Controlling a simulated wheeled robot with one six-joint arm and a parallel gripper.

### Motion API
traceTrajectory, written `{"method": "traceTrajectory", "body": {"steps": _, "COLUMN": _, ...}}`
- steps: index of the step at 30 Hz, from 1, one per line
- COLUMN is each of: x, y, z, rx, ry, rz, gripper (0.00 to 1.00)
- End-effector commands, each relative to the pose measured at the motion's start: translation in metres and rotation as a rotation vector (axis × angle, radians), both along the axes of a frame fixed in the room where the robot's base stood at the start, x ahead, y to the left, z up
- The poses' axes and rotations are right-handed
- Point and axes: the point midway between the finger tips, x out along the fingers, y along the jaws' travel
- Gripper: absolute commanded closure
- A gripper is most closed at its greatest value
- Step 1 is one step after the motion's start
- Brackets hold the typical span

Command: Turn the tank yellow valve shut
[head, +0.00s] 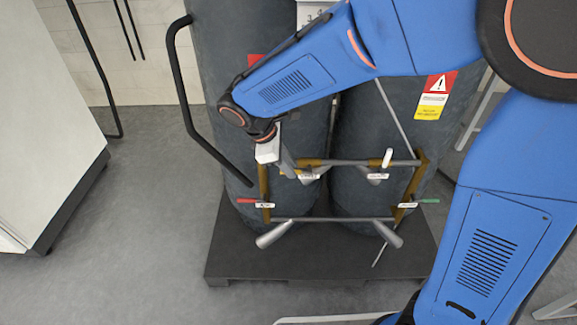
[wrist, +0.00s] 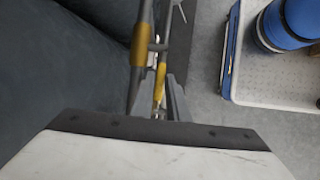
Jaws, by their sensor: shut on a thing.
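The yellow valve handle (wrist: 160,82) shows in the wrist view as a narrow yellow lever between the two grey fingers of my gripper (wrist: 161,100). The fingers are shut on it. It points along the fingers, beside a brass fitting (wrist: 143,48) on a grey pipe. In the head view my gripper (head: 294,172) reaches down to the upper left part of the pipe frame, in front of the left tank (head: 232,110). There the yellow handle is mostly hidden by my gripper, and how far it is turned cannot be told.
A red handle (head: 246,201) sits at the lower left of the frame, a green handle (head: 429,201) at the lower right. The right tank (head: 350,130) stands beside the left on a dark pallet (head: 290,265). A black bent rail (head: 186,90) is at left. Grey floor (head: 130,230) is clear.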

Motion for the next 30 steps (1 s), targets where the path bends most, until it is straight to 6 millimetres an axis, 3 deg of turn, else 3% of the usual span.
{"method": "traceTrajectory", "body": {"steps": 12, "x": -0.001, "y": -0.009, "z": 0.013, "rx": 0.224, "ry": -0.006, "rz": -0.004, "gripper": 1.00}}
{"method": "traceTrajectory", "body": {"steps": 25, "x": -0.001, "y": -0.009, "z": 0.014, "rx": 0.257, "ry": -0.008, "rz": 0.000, "gripper": 1.00}}
{"method": "traceTrajectory", "body": {"steps": 26, "x": -0.001, "y": -0.009, "z": 0.014, "rx": 0.257, "ry": -0.008, "rz": 0.000, "gripper": 0.79}}
{"method": "traceTrajectory", "body": {"steps": 30, "x": -0.001, "y": -0.009, "z": 0.014, "rx": 0.257, "ry": -0.009, "rz": 0.000, "gripper": 0.78}}
